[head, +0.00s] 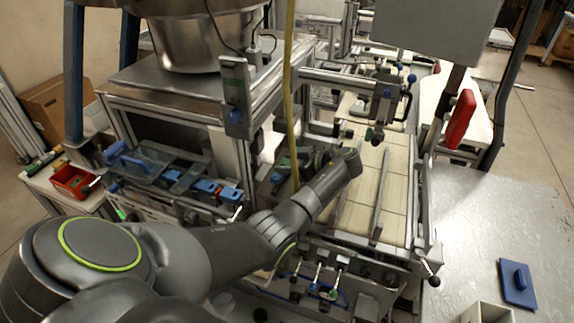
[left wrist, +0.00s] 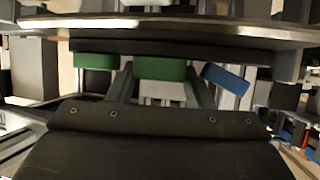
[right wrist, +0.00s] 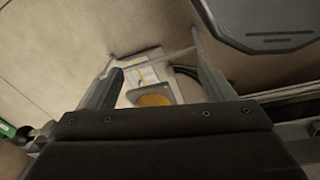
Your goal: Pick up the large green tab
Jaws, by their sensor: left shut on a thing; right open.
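A large green tab (left wrist: 160,69) sits between the fingers of my left gripper (left wrist: 160,78) in the left wrist view. The gripper is shut on it, and a pale part shows just below the green. A second green piece (left wrist: 95,62) is to its left, outside the fingers. In the head view my left arm reaches over the machine, and its fingers are too small and dark there to make out the tab. My right gripper (right wrist: 158,62) is open in the right wrist view, with nothing between its fingers close by.
A blue piece (left wrist: 225,79) is right of the held tab, and a metal edge (left wrist: 160,30) crosses above it. Blue parts (head: 205,188) lie on the machine at left, near a red bin (head: 73,181). A blue handled plate (head: 518,283) lies on the right table (head: 480,220), which is mostly clear.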

